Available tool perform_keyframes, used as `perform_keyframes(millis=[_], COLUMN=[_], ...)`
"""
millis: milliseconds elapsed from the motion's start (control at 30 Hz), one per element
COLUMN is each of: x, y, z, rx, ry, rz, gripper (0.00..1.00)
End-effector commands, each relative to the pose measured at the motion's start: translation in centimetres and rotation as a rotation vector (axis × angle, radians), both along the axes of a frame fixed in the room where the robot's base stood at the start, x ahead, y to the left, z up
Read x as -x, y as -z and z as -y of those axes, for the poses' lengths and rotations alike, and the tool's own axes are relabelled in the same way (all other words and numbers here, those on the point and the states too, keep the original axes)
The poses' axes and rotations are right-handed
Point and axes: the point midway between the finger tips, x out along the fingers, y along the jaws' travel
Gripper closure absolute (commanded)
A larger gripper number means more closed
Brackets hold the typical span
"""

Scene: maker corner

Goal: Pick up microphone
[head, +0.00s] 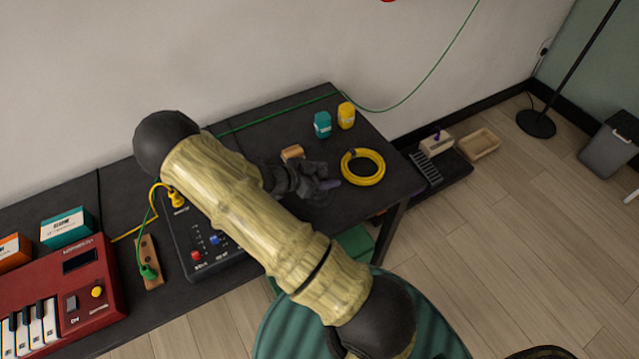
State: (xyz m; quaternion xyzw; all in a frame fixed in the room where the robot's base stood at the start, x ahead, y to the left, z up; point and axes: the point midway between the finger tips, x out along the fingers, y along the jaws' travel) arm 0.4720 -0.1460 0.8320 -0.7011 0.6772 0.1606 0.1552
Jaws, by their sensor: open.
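My gripper (318,185) is dark and hangs over the right part of the black table (262,134), left of a coiled yellow cable (362,167). Its jaws are open. A small purplish-grey piece (329,184) shows at the fingertips; it may be part of the microphone, but I cannot tell. No microphone is clearly visible, and my arm covers part of the table. I cannot tell whether the fingers touch anything.
A small orange-brown block (292,153) lies just behind the gripper. Teal (322,125) and yellow (346,115) containers stand at the back right. A mixer (192,240) and red keyboard (75,300) are at left. A green stool (285,335) stands in front.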

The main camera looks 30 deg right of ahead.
Motion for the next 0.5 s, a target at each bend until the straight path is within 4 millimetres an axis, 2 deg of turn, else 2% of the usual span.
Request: perform_keyframes(millis=[367,500], x=[0.02,0.02], y=[0.0,-0.01], z=[-0.03,-0.04], rx=[0.0,0.0], ry=[0.0,0.001], rz=[0.0,0.0], gripper=[0.45,0.71])
